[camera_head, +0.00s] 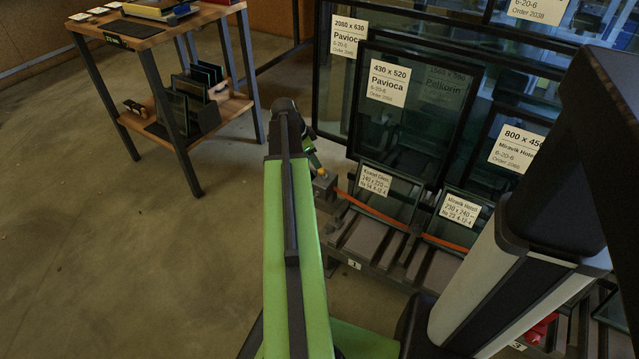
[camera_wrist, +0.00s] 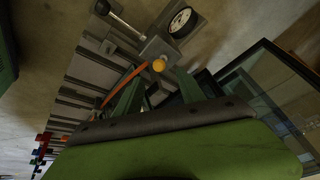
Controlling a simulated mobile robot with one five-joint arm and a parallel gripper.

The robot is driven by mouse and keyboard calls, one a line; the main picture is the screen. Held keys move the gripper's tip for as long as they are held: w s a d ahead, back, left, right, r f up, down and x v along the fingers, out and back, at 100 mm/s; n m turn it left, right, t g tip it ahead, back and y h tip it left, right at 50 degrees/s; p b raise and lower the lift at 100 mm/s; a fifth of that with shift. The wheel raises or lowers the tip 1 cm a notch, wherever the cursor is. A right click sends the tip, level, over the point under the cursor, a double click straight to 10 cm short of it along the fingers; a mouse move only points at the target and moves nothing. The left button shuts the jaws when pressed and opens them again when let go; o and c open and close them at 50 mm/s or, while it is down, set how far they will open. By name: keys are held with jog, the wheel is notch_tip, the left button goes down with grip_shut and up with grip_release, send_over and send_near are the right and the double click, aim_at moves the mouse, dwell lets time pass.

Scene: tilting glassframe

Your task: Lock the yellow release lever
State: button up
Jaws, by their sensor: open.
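A small round yellow knob (camera_wrist: 159,65) sits on a grey block (camera_wrist: 150,48) in the wrist view; it is the only part I can take for the yellow release lever. In the head view, the grey block (camera_head: 325,185) stands at the left end of the rack, just beyond my arm's tip. My gripper (camera_wrist: 158,88) is open, with its two green fingers either side of the line to the knob. I cannot tell whether they touch it. In the head view my gripper is mostly hidden behind my arm. The lever's angle is not clear.
An orange strap (camera_head: 406,225) runs from the block across small labelled glass panes (camera_head: 388,190). Large framed panes (camera_head: 412,100) stand behind. A metal rod with a black knob (camera_wrist: 102,8) and a round dial (camera_wrist: 183,21) are near the block. Floor on the left is clear before a wooden table (camera_head: 150,35).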

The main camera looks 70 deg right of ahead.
aim_at(320, 170)
jog(key=b+x, duration=0.7)
jog(key=x, duration=0.2)
jog(key=shift+f, duration=0.3)
jog(key=shift+s+r, duration=0.1)
jog(key=shift+c, duration=0.3)
grip_shut()
jog(key=shift+w+d, duration=0.1)
jog(key=shift+w, duration=0.1)
